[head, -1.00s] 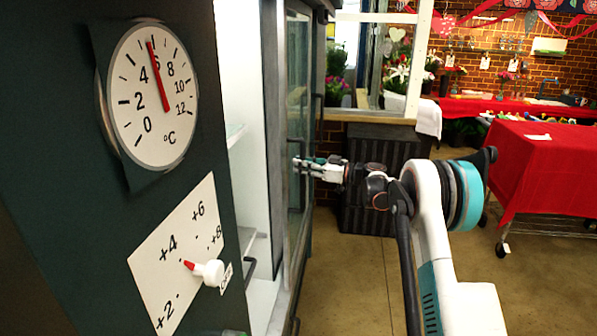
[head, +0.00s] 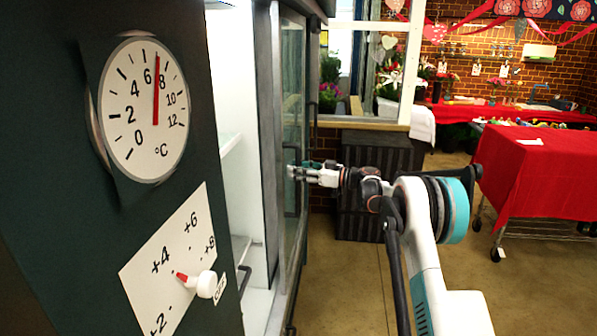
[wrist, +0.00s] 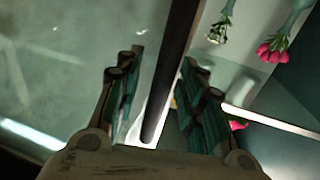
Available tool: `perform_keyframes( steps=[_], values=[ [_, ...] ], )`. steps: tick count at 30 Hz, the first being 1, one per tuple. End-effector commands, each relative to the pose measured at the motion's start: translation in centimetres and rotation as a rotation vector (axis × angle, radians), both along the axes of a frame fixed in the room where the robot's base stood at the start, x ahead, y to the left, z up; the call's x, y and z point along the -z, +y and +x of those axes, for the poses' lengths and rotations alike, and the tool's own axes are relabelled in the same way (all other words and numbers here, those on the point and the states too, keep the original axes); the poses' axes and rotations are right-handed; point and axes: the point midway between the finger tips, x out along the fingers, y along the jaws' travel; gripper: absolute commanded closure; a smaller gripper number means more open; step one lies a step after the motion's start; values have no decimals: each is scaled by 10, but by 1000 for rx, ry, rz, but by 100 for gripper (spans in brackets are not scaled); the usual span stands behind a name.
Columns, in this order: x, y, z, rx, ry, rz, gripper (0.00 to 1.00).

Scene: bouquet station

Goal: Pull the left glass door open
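The glass door (head: 292,95) of the dark cooler cabinet is seen at a steep angle in the head view, in a dark frame. My gripper (head: 292,172) is at its front, at mid height. In the wrist view my gripper (wrist: 160,105) has its two teal fingers spread, with a dark upright bar (wrist: 172,70) running between them. I cannot tell whether this bar is the door's handle or its frame edge. A gap shows between the bar and the left finger; the right finger is closer. The fingertips are small in the head view.
A dial thermometer (head: 143,110) and a white knob (head: 208,284) are on the cabinet's near side. The white interior (head: 232,110) shows beside the door. Pink flowers (wrist: 272,50) show in the wrist view. A red-draped cart (head: 530,165) stands right; the floor between is clear.

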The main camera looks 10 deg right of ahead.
Motion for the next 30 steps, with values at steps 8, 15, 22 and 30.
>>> perform_keyframes(
  steps=[8,15,22,30],
  values=[
    [-1,-9,-6,0,0,0,64],
    [0,-48,-31,3,0,0,64],
    [0,-83,-54,2,0,0,64],
    [0,-100,-66,1,1,-1,64]
  ],
)
